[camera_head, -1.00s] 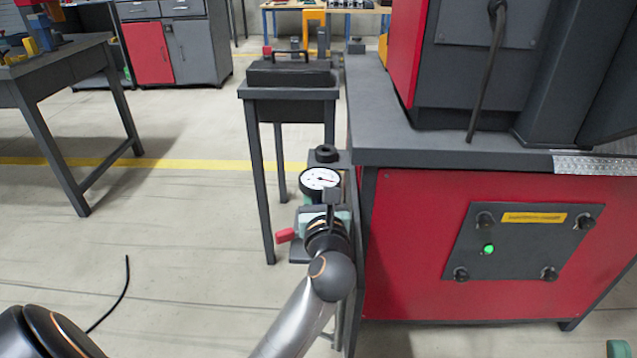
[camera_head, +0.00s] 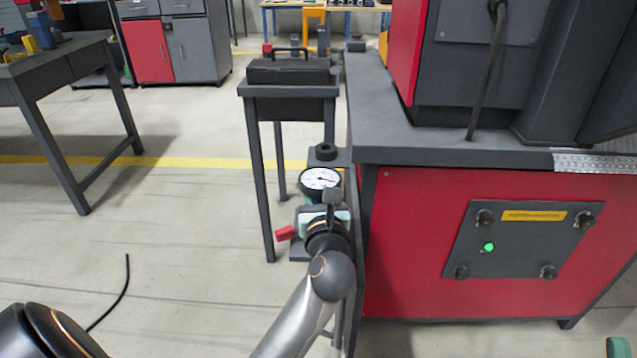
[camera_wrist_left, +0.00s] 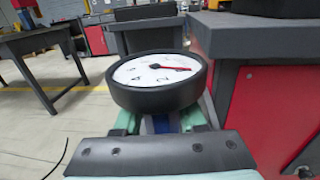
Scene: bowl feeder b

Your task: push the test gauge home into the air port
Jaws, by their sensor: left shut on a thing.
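The test gauge (camera_head: 320,179) has a round white dial, a red needle and a black rim. It stands beside the left end of the red bench, with its dial facing up. In the left wrist view the gauge (camera_wrist_left: 158,82) fills the middle, just beyond my fingers. My left gripper (camera_wrist_left: 158,124) is shut on the gauge below its dial, where a blue part shows between the green fingers. In the head view my left wrist covers the area below the gauge. I cannot make out the air port or whether the gauge touches it. My right gripper is not clearly seen.
A red handle (camera_head: 286,233) sticks out left of my wrist. A black knob (camera_head: 325,152) sits on a bracket just behind the gauge. The red bench (camera_head: 410,260) stands close on the right. A small dark table (camera_head: 290,92) is behind. Open floor lies to the left.

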